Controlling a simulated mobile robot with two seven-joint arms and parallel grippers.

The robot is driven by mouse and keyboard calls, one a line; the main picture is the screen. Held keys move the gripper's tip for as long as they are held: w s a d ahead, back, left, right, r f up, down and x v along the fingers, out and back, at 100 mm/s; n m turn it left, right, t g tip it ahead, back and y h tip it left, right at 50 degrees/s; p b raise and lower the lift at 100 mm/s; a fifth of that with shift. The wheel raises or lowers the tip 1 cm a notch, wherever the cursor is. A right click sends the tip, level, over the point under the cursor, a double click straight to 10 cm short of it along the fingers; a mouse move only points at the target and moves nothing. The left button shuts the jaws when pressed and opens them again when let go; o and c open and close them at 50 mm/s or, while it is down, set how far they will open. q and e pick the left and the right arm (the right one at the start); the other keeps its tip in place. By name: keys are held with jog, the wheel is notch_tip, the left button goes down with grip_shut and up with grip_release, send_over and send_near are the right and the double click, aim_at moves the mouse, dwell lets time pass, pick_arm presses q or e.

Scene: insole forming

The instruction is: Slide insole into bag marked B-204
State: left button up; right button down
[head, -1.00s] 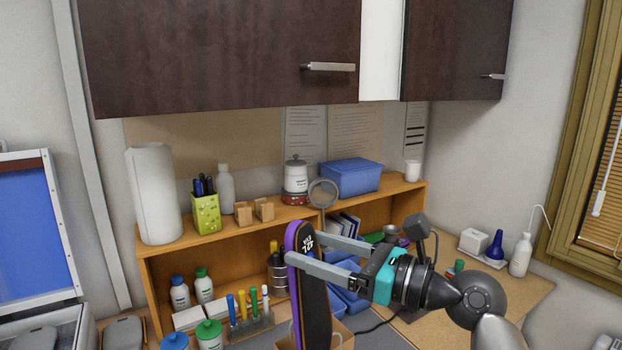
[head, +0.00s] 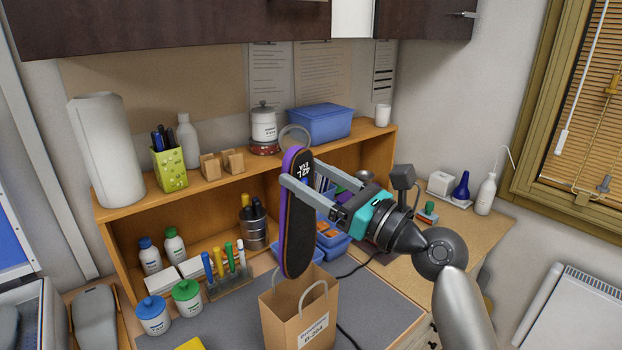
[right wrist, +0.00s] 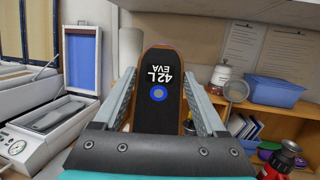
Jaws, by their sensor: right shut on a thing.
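My right gripper (head: 302,176) is shut on the insole (head: 298,235), holding it upright near its upper end. The insole is dark with a purple edge and bears white "42L EVA" lettering, clear in the right wrist view (right wrist: 158,110), with a blue ring below the lettering. A brown paper bag (head: 285,318) with a handle stands upright on the grey mat. Its label reads B-204. The insole's lower end hangs near the bag's open top, overlapping its back rim in the head view; its depth relative to the opening is unclear. My left gripper is not in view.
Blue bins (head: 333,243) stand behind the bag. White jars with blue (head: 153,318) and green (head: 187,297) lids and a marker rack (head: 228,285) are to the left. A wooden shelf (head: 120,250) runs along the back. The grey mat (head: 385,310) right of the bag is mostly clear.

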notch_tip(320, 180, down, 2)
jog(key=b, duration=0.6)
send_over(301, 262)
jog(key=v, duration=0.2)
jog(key=shift+s+d+f, duration=0.1)
jog(key=shift+f, duration=2.75)
jog(key=shift+f+b, duration=3.8)
jog(key=shift+f, duration=1.7)
grip_release()
jog(key=shift+d, duration=0.1)
jog(key=b+v, duration=0.2)
jog(key=v, duration=1.3)
jog(key=shift+f, duration=0.2)
